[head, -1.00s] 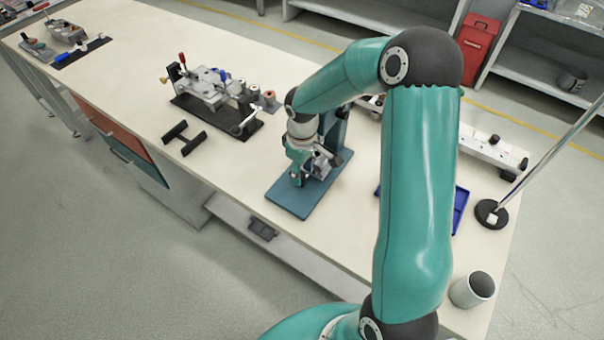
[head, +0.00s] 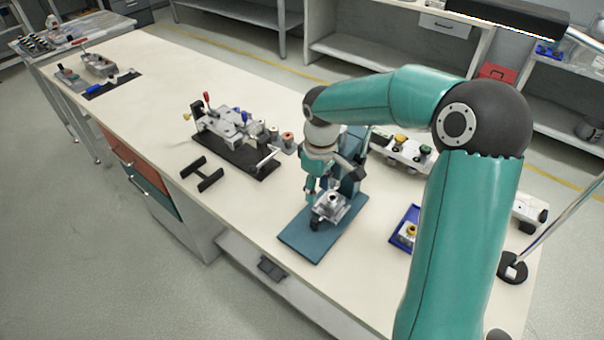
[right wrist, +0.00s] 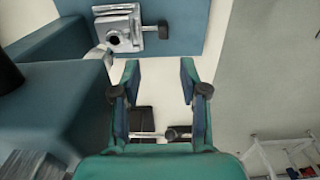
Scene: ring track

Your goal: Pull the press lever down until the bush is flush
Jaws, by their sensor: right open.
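The press stands on the bench, with its blue base plate (head: 310,247) toward the front edge and its blue column (head: 355,150) behind my right arm. A metal block (head: 332,206) sits on the base plate. In the right wrist view the block (right wrist: 118,30) has a dark round opening and a side knob; I cannot make out how far in the bush is. My right gripper (right wrist: 158,68) is open and empty, beside the blue press body (right wrist: 70,85). I cannot pick out the press lever for sure; my arm covers the press's upper part. My left gripper is not in view.
A fixture with a red handle (head: 235,135) and a black H-shaped stand (head: 202,174) lie left of the press. A blue tray (head: 397,243) and a pole base (head: 513,267) are to the right.

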